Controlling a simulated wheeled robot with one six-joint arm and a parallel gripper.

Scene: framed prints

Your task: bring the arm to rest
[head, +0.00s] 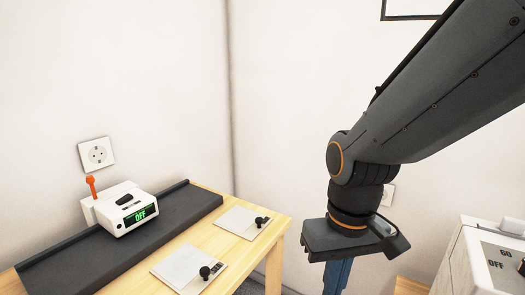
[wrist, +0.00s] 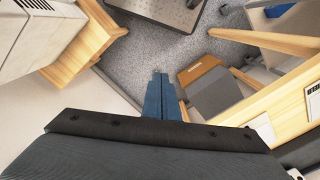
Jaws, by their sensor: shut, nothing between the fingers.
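My gripper (head: 337,277) hangs from my dark grey arm in the right half of the head view, its blue fingers pointing down and cut off by the bottom edge. The wrist view shows the blue fingers of my gripper (wrist: 158,78) together, with nothing between them. They are in open air above a grey speckled floor (wrist: 140,60). In the head view the gripper is between the wooden table at left and the white appliance at right, touching neither.
A wooden table (head: 277,232) bears a dark mat (head: 80,262), a white device (head: 122,208) with a green "OFF" display, and two pale plates (head: 238,222) (head: 180,268) with black knobs. A white appliance (head: 465,262) with a dial stands at right. A socket (head: 97,154) is on the wall.

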